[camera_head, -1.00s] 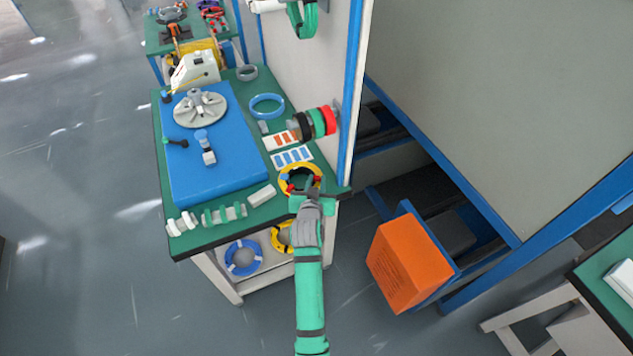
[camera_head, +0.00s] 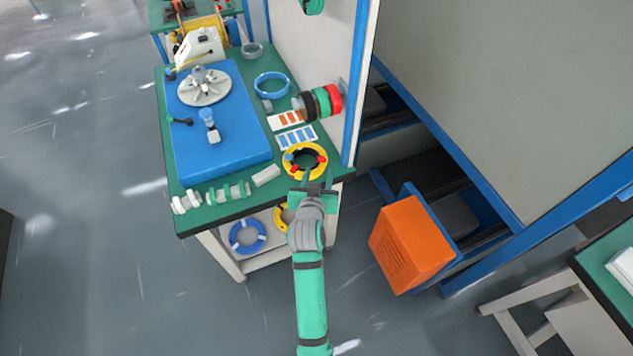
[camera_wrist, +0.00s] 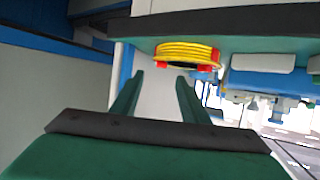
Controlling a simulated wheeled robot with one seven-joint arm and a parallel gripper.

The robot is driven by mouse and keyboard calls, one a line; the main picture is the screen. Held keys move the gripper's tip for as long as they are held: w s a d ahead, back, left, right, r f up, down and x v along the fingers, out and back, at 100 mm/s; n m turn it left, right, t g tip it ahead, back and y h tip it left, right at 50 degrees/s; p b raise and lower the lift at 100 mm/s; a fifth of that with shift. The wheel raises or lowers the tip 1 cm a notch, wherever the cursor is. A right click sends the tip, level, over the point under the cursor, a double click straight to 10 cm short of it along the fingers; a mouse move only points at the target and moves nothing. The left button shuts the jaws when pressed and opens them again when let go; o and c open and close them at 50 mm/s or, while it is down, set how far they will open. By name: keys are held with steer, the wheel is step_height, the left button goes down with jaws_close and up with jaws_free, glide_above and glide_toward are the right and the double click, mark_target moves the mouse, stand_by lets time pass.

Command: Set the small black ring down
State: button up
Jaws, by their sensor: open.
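The coil's middle looks dark, but I cannot tell whether a separate black ring lies there. A black ring (camera_head: 308,106) hangs on a wall peg beside green and red rings.
An orange box (camera_head: 408,245) stands to the right.

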steer(key=s+a+f+n+y, duration=0.1)
steer(key=s+a, duration=0.1)
steer(key=s, duration=1.5)
steer(key=s+a+f+n+t+y, duration=0.1)
steer(key=s+a, duration=0.1)
steer(key=s, duration=1.4)
steer(key=shift+s+a+f+n+y, duration=0.2)
steer(key=shift+s+a+n+y, duration=0.1)
steer(key=shift+s+y, duration=0.1)
steer(key=shift+t, duration=0.4)
steer(key=s+r, duration=0.1)
steer(key=s, duration=0.1)
steer(key=s+r, duration=0.2)
steer(key=s, duration=0.1)
steer(key=s+r, duration=0.2)
steer(key=s, duration=0.1)
steer(key=shift+s+a, duration=0.15)
steer(key=shift+a, duration=0.2)
steer(key=shift+c, duration=0.3)
steer(key=shift+s+r, duration=0.15)
steer(key=shift+s, duration=0.05)
steer(key=shift+c, duration=0.9)
steer(key=shift+w, duration=0.1)
